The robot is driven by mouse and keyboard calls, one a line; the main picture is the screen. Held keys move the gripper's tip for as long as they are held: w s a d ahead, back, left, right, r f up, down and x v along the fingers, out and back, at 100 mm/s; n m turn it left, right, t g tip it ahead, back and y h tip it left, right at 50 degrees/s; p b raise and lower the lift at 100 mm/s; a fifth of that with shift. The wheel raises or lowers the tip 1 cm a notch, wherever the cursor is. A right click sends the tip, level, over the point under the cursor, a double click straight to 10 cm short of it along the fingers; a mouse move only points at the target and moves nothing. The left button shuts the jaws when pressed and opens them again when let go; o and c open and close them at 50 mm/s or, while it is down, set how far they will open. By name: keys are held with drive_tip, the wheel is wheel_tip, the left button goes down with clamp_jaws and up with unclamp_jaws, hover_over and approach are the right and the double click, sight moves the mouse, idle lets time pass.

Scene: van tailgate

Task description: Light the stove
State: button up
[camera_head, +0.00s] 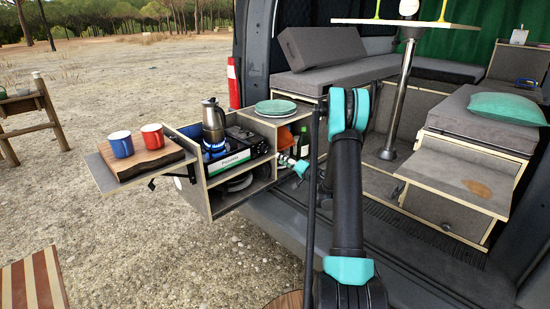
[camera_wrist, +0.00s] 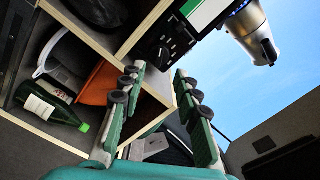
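The camping stove (camera_head: 234,158) sits in the pull-out kitchen box, with a metal coffee pot (camera_head: 212,118) on its burner. A blue flame (camera_head: 214,149) shows under the pot. A blue glow also shows under the pot in the wrist view (camera_wrist: 236,8). The stove's black control panel with its round knob (camera_wrist: 163,53) shows in the wrist view.
The kitchen box (camera_head: 272,124) has open shelves holding a green bottle (camera_wrist: 50,108) and an orange item (camera_wrist: 98,84), close to my fingers. Green plates (camera_head: 276,107) lie on top. Two mugs (camera_head: 121,144) stand on a board at left.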

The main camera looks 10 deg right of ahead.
drive_tip(key=shift+v, duration=1.3)
idle(1.6)
